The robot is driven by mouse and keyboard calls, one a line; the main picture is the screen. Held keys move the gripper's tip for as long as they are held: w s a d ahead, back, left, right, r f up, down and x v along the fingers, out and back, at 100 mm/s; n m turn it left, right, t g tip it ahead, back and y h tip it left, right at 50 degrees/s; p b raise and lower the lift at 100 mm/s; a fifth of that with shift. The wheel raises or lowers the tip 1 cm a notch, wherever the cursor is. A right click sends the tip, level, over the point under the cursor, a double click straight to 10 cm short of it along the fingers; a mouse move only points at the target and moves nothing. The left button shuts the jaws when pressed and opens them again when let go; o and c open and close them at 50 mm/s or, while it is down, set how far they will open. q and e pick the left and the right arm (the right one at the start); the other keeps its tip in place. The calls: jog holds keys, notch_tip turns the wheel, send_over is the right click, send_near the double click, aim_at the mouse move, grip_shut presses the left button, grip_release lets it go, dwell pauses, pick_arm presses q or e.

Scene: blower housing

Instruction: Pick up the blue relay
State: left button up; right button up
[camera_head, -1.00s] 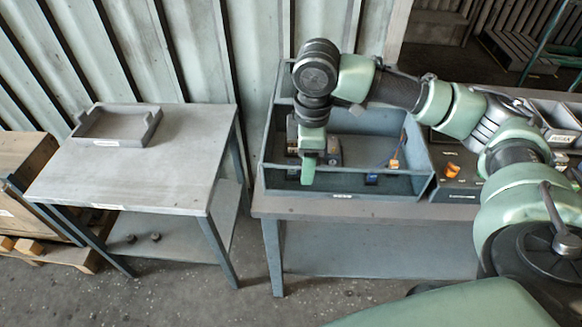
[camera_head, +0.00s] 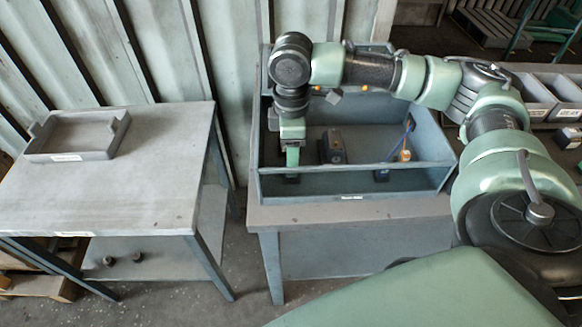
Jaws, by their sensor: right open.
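A small blue block (camera_head: 381,175), which looks like the blue relay, sits in the blue-grey open bin (camera_head: 350,197), near its front wall. A dark block (camera_head: 333,147) stands upright in the middle of the bin; its details are too small to tell. My right gripper (camera_head: 291,174) is open and points down inside the left part of the bin, left of the dark block and apart from both blocks. Its fingers are seen edge-on with nothing visible between them. My left gripper is not in view.
An orange-and-blue item (camera_head: 405,154) leans at the bin's right side. The bin's walls and front divider surround the gripper. A grey table (camera_head: 120,190) with a shallow tray (camera_head: 75,153) stands left, mostly clear. Grey containers (camera_head: 560,88) stand at the right.

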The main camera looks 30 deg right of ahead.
jog(key=f, duration=0.2)
jog(key=shift+w+a+f, duration=0.15)
jog(key=shift+a+f, duration=0.05)
jog(key=shift+f, duration=0.6)
jog(key=c, duration=1.1)
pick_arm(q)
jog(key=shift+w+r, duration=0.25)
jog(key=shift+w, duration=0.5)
pick_arm(e)
jog(key=shift+c, duration=0.2)
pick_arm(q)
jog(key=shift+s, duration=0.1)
pick_arm(e)
jog(key=shift+r, duration=0.15)
notch_tip(320, 180, up, 20)
jog(key=shift+f, duration=0.2)
